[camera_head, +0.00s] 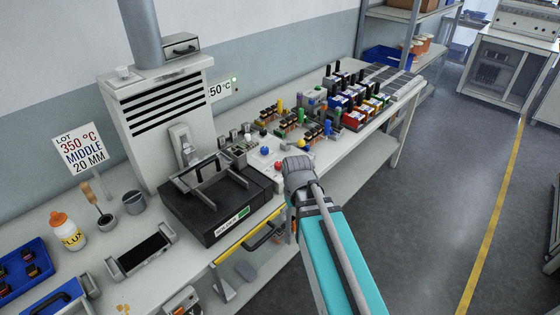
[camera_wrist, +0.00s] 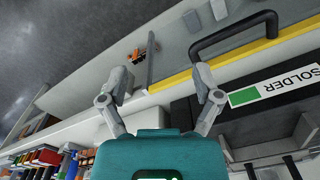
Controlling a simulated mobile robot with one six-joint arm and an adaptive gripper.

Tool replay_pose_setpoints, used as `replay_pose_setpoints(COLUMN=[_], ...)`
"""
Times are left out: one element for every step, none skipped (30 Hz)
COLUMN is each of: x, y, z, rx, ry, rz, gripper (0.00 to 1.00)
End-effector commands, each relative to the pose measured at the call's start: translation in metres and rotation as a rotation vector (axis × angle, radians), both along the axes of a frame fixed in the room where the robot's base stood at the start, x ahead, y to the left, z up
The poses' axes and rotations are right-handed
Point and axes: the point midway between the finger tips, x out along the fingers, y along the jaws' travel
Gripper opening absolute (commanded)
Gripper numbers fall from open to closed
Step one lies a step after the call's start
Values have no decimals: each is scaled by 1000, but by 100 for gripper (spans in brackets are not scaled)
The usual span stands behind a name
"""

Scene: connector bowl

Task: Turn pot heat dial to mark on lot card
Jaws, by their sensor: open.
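The lot card (camera_head: 80,148) stands at the left in the head view and reads "350 °C MIDDLE 20 MM". The black solder pot (camera_head: 205,212) sits on the bench in front of the white fume hood, with a green and white label on its front. The label (camera_wrist: 280,88) shows upside down in the wrist view, right of my gripper. I cannot make out the heat dial in either view. My gripper (camera_wrist: 162,84) is open, with nothing between its fingers. In the head view my arm reaches to the pot's right, and the fingers are hidden.
A small box with red and blue buttons (camera_head: 264,156) stands right of the pot. Connectors and coloured bins (camera_head: 355,118) fill the bench's far end. A flux bottle (camera_head: 68,230) stands left.

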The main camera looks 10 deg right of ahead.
Motion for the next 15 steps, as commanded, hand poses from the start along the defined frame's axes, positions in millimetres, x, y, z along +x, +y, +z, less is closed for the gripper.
replay_pose_setpoints(x=[20,28,41,50,60,74,85,96,110,121,132,146,157,167,180], y=[0,0,0,0,0,0,-1,-1,-1,-1,-1,-1,-1,-1,-1], z=[13,17,24,29,34,41,46,52,59,64,69,76,82,87,93], rx=[0,0,0,0,0,0,0,0,0,0,0,0,0,0,0], ry=[0,0,0,0,0,0,0,0,0,0,0,0,0,0,0], rz=[44,75,120,155,193,247,287,329,385,428,470,527,569,611,665], gripper=[82,82,82,82,82,82,82,82,82,82,82,82,82,82,82])
